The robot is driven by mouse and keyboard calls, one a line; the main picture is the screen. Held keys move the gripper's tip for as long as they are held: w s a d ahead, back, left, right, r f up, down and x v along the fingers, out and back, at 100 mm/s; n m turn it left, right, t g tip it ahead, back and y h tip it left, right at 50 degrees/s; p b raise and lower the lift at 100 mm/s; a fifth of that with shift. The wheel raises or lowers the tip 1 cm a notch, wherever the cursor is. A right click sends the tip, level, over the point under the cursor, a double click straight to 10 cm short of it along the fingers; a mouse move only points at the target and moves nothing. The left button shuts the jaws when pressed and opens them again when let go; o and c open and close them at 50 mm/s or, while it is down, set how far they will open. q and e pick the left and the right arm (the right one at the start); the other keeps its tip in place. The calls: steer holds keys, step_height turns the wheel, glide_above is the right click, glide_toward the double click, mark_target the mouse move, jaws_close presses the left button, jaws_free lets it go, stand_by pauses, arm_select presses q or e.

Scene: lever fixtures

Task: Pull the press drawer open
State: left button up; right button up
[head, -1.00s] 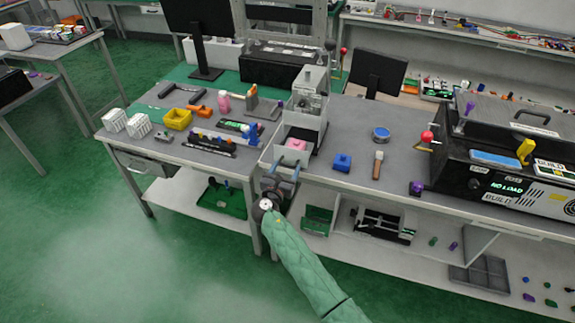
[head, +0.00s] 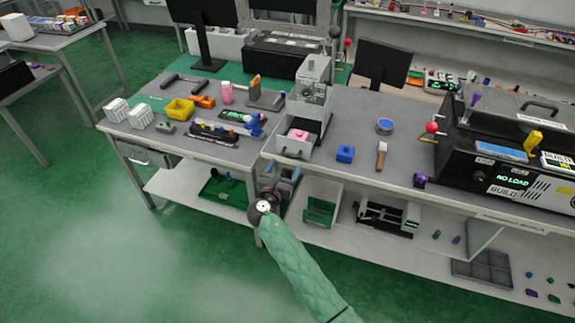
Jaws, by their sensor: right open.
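The grey press (head: 313,80) stands on the bench near the middle of the head view. Its drawer (head: 291,152) sticks out at the front toward the bench edge, and a pink piece (head: 298,134) shows inside it. My right gripper (head: 283,172) is open and empty, in front of the bench edge and below the drawer front. A gap shows between its fingers and the drawer. My left gripper is not in view.
A blue block (head: 345,153), a blue-topped round tin (head: 384,126) and a wooden-handled tool (head: 381,156) lie right of the press. A black tool rack (head: 213,134) and a yellow bin (head: 179,109) are to its left. A lower shelf holds a green crate (head: 320,211).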

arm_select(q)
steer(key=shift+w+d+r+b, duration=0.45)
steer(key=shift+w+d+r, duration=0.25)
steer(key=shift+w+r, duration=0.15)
arm_select(e)
steer(key=shift+v, duration=1.7)
